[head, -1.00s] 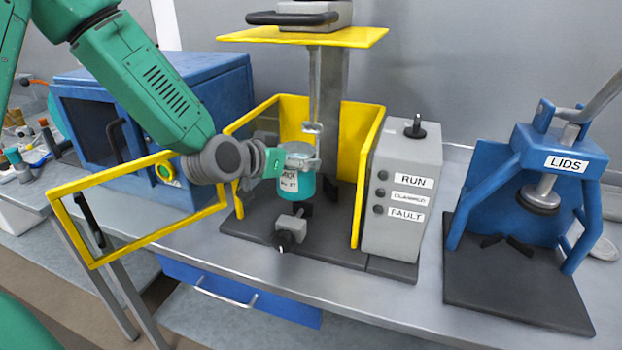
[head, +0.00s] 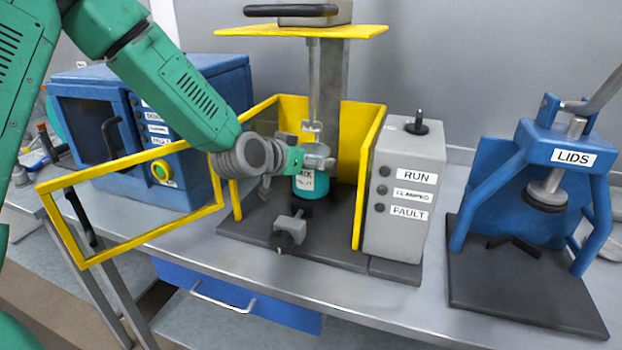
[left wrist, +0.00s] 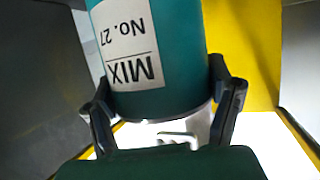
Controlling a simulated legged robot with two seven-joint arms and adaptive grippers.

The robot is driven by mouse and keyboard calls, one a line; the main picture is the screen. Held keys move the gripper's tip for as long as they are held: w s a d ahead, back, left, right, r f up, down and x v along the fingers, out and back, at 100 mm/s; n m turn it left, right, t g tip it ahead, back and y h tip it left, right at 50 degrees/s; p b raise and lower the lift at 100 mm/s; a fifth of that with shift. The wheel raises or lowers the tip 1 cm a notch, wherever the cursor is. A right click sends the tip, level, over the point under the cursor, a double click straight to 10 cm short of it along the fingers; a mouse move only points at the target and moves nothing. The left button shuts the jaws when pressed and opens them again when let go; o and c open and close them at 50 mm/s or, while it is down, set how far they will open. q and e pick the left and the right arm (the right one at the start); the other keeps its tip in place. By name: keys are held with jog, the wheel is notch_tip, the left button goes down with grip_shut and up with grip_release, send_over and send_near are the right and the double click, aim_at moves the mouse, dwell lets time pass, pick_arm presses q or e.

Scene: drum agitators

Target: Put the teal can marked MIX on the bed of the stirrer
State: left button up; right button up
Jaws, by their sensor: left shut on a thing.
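The teal can (head: 308,187) is upright inside the yellow guard of the stirrer (head: 367,180). In the left wrist view the can (left wrist: 175,65) shows its white MIX No. 27 label upside down. My left gripper (head: 318,158) is shut on the can near its top, with one finger on each side. The can is over the dark bed (head: 252,222), behind the grey clamp block. I cannot tell whether its bottom touches the bed. The stirrer's shaft (head: 314,90) hangs just behind and above the gripper. My right gripper is not in view.
The yellow framed gate (head: 140,242) stands open at the left. A grey clamp block (head: 290,232) sits at the front of the bed. The grey control box (head: 397,195) is at the right, the blue LIDS press (head: 570,155) beyond it. A blue cabinet (head: 200,100) stands behind left.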

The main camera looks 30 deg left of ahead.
aim_at(310, 175)
pick_arm(q)
notch_tip(310, 175, down, 5)
jog(key=b, duration=0.3)
jog(key=shift+r+b, duration=0.2)
jog(key=shift+b, duration=0.15)
jog(key=shift+r, duration=0.1)
jog(key=o, duration=1.7)
jog(key=shift+s, duration=0.1)
jog(key=p+v, duration=0.1)
jog(key=v, duration=1.1)
